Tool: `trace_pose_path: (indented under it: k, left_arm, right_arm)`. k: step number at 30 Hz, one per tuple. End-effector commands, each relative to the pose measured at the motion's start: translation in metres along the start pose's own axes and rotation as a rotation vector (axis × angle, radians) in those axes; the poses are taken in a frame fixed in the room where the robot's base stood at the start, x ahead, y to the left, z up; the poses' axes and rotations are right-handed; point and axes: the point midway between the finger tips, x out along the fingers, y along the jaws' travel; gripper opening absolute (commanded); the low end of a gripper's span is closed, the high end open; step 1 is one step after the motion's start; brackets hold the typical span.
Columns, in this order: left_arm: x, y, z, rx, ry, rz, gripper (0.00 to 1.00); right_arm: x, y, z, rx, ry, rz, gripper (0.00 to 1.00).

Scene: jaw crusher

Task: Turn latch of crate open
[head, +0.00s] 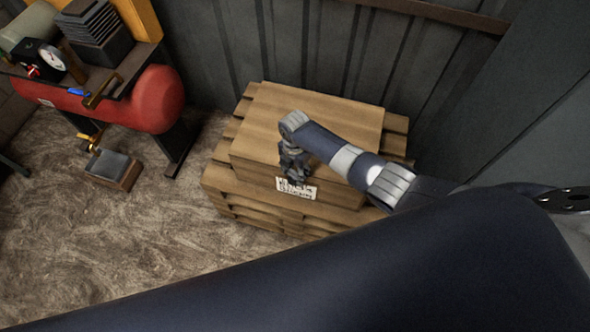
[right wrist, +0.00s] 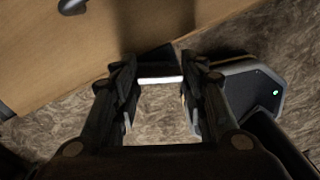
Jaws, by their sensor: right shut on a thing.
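The wooden crate (head: 330,120) sits closed on a pallet, with a white label (head: 296,188) on its front face. My right gripper (head: 294,178) points down at the crate's front side, just above the label. In the right wrist view its two fingers (right wrist: 160,78) stand either side of a dark piece (right wrist: 157,58) at the crate's edge, which looks like the latch. The gripper is shut on it. The latch is mostly hidden by the fingers, and its turn angle cannot be told. My left gripper is not in view.
The wooden pallet (head: 225,203) juts out around the crate. A red tank (head: 150,100) with tools on top stands at the left, and a small box (head: 113,168) lies on the floor. A corrugated wall (head: 330,50) is close behind. The floor in front-left is clear.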

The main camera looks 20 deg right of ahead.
Motion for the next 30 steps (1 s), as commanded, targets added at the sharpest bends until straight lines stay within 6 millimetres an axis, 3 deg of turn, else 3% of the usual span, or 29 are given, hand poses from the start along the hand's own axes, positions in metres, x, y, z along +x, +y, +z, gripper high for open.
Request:
trace_pose_path:
  k: [15,30]
  left_arm:
    - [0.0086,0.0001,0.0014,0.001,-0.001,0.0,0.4]
    - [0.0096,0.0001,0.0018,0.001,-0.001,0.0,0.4]
  right_arm:
    - [0.0009,0.0002,-0.0013,-0.336,0.002,0.001,0.16]
    - [0.0006,-0.0001,-0.0019,-0.398,0.003,0.0,0.16]
